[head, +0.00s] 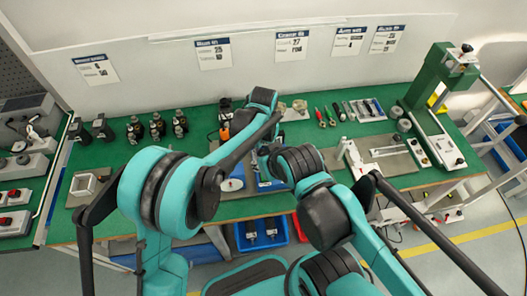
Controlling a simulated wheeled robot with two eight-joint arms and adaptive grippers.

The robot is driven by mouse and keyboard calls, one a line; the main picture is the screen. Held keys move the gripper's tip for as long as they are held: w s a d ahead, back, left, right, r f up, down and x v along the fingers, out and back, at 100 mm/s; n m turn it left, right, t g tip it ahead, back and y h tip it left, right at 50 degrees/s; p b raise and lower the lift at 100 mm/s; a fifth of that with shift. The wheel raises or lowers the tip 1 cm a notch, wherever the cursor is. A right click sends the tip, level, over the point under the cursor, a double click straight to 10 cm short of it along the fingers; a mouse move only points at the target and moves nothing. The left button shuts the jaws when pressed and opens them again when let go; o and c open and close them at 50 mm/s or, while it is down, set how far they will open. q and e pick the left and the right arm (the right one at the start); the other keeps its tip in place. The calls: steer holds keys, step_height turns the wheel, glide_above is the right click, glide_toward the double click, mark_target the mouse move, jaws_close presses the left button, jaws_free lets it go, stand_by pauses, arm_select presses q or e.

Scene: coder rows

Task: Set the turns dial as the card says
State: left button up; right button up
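Several printed cards hang on the wall behind the bench, among them a left card (95,70), a card left of centre (213,54) and a centre card (291,45). Their small print is hard to read. A round white disc (231,185) lies on the bench between my arms; I cannot tell whether it is the turns dial. My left arm reaches over the middle of the bench, and my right arm's bent links stand just right of it. My arm links cover the area around both grippers, so their fingers cannot be made out.
The green bench (335,137) holds dark fittings (157,127) at left, hand tools (320,117) at back right and a green press (437,80) at far right. A blue bin (262,235) sits below the front edge. A grey control box (28,115) stands far left.

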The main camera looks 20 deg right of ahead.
mark_target(263, 153)
arm_select(q)
steer(key=o, duration=1.2)
steer(key=shift+c, duration=0.2)
step_height(263, 153, up, 12)
